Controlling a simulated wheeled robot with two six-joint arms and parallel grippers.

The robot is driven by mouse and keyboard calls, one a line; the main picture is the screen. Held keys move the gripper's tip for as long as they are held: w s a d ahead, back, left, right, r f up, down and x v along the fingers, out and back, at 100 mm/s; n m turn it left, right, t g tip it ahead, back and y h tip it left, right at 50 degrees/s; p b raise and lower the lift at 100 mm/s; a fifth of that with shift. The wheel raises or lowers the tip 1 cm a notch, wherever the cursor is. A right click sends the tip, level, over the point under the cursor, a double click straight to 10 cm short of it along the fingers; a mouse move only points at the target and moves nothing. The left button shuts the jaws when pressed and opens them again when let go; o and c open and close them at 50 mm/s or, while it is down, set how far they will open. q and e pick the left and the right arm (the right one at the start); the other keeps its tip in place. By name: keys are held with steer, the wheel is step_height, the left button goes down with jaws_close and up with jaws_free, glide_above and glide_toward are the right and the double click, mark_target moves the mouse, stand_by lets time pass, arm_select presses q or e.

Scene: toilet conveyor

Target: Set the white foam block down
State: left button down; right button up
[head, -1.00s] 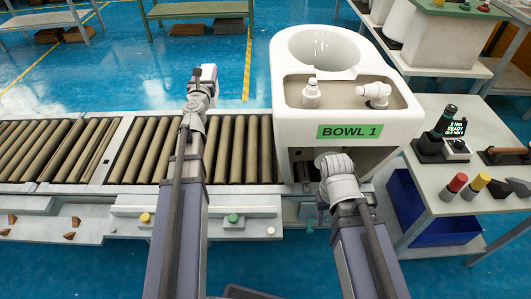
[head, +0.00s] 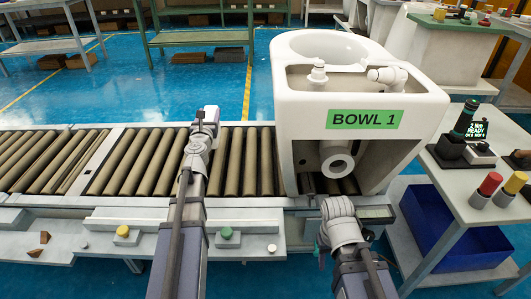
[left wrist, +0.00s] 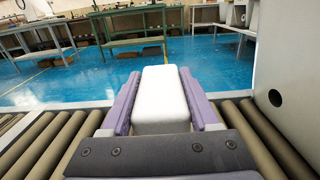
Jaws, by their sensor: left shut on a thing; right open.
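The white foam block (left wrist: 162,95) fills the middle of the left wrist view, between the two purple fingers of my left gripper (left wrist: 165,108). My left gripper is shut on it and holds it over the roller conveyor. In the head view my left gripper (head: 208,118) reaches over the rollers left of the toilet bowl, and the block is mostly hidden by the gripper. My right gripper (head: 338,210) is at the conveyor's front edge, below the bowl; its fingers are hard to see.
The white toilet bowl (head: 425,105), labelled BOWL 1, stands on the conveyor (head: 140,160) to the right. A grey side table (head: 450,190) with a blue bin (head: 455,235) below is at the right. Bare rollers lie left of my left gripper. Green benches stand behind.

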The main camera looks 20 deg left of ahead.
arm_select(q)
steer(key=w+d+f+b, duration=0.1)
steer(key=w+d, duration=0.1)
steer(key=d, duration=0.7)
steer(key=w+d+f+b, duration=0.2)
steer(key=w+d, duration=0.1)
steer(key=d, duration=0.6)
steer(key=shift+f, duration=0.1)
steer(key=f+b, duration=0.3)
steer(key=b, duration=0.1)
steer(key=shift+w+d+f, duration=0.15)
steer(key=shift+d+f, duration=0.2)
steer(key=shift+d, duration=0.05)
steer(key=shift+f, duration=0.1)
steer(key=shift+f, duration=0.2)
steer(key=shift+c, duration=2.1)
jaws_free()
steer(key=shift+r, duration=0.15)
